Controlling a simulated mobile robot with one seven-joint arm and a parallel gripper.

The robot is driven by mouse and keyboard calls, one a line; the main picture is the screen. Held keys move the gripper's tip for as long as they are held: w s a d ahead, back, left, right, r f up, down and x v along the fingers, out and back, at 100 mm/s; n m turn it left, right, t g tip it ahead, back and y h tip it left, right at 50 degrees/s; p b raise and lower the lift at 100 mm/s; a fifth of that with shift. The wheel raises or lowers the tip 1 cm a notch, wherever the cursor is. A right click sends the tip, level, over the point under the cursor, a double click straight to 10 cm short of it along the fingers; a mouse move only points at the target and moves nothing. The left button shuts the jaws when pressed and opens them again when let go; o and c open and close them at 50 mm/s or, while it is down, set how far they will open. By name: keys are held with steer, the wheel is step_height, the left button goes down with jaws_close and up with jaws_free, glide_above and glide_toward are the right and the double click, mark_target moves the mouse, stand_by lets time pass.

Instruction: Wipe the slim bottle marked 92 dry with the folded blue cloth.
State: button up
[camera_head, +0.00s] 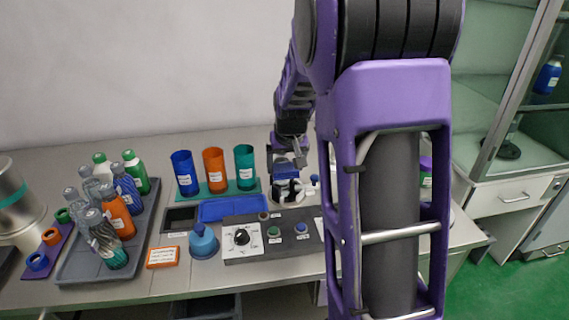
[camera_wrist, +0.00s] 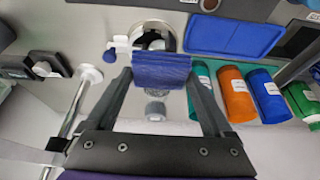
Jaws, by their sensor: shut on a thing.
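The folded blue cloth (camera_wrist: 160,72) is between the fingers of my gripper (camera_wrist: 163,80), which is shut on it. The cloth also shows in the head view (camera_head: 284,172), just above a white and dark holder (camera_head: 287,191) with a blue knob. In the wrist view a grey cap and clear neck (camera_wrist: 155,108) show close beside the cloth, which hides most of that bottle. I cannot read a 92 on it, and I cannot tell whether the cloth touches it. My gripper (camera_head: 288,160) is partly hidden by my arm in the head view.
Blue, orange and teal cups (camera_head: 214,171) stand behind a flat blue tray (camera_head: 232,208). A control panel (camera_head: 270,238) is in front of the holder. A grey tray (camera_head: 85,266) with several bottles is at left. A squat blue bottle (camera_head: 203,243) stands beside the panel.

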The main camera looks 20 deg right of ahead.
steer(key=shift+s+a+r+p, duration=0.15)
steer(key=shift+s+r+p, duration=0.1)
steer(key=shift+s+r, duration=0.45)
steer(key=shift+s+a+r+p, duration=0.2)
steer(key=shift+s+r, duration=0.3)
steer(key=shift+s, duration=0.3)
steer(key=shift+w+f, duration=0.1)
